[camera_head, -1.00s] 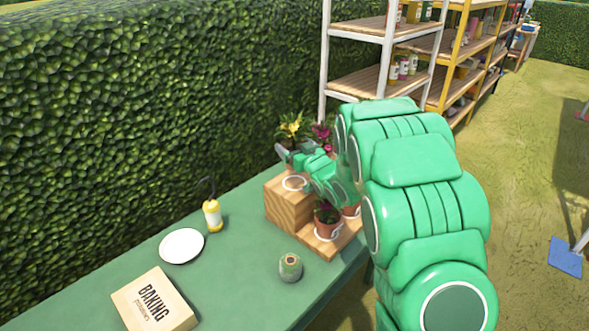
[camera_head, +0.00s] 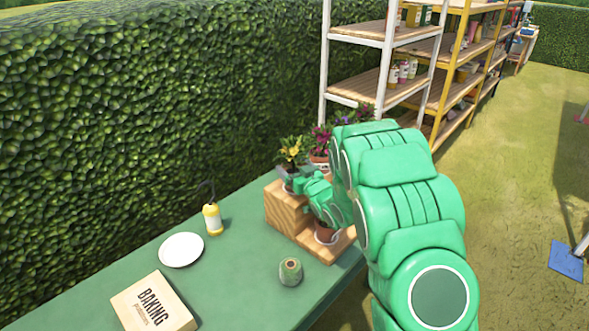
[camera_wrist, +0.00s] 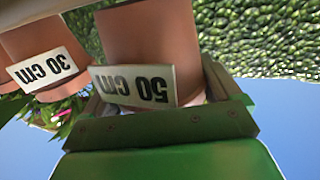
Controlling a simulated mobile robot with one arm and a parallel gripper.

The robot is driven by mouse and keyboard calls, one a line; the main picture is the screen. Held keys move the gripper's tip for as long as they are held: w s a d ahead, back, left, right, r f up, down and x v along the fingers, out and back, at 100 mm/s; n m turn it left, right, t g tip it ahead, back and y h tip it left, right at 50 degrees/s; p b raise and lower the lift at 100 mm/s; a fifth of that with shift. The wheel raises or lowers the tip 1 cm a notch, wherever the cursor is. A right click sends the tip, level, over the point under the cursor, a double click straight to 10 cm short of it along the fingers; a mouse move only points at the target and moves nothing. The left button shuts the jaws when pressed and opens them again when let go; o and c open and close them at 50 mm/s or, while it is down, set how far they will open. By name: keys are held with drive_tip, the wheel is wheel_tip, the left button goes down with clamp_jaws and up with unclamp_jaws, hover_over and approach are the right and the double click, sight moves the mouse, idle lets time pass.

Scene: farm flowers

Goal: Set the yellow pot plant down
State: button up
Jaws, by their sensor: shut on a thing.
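The yellow-flowered pot plant (camera_head: 292,150) is over the top step of a wooden stepped stand (camera_head: 283,210) in the head view. My gripper (camera_head: 290,173) is shut on its pot. In the wrist view the terracotta pot (camera_wrist: 150,35), labelled "50 cm", sits between the two fingers of my gripper (camera_wrist: 165,115) and appears upside down. The pot's base is hidden in the head view, so I cannot tell whether it touches the step. The white ring on that step is now covered.
A pink-flowered plant (camera_head: 321,140) stands just behind. A twine spool (camera_head: 291,271), plate (camera_head: 181,249), yellow bottle (camera_head: 212,218) and baking box (camera_head: 153,303) are on the green table.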

drive_tip(key=shift+f, duration=0.2)
drive_tip(key=o, duration=1.1)
drive_tip(key=shift+r+v, duration=0.15)
drive_tip(key=shift+v, duration=1.8)
drive_tip(key=shift+r+v, duration=0.15)
drive_tip(key=shift+v, duration=1.85)
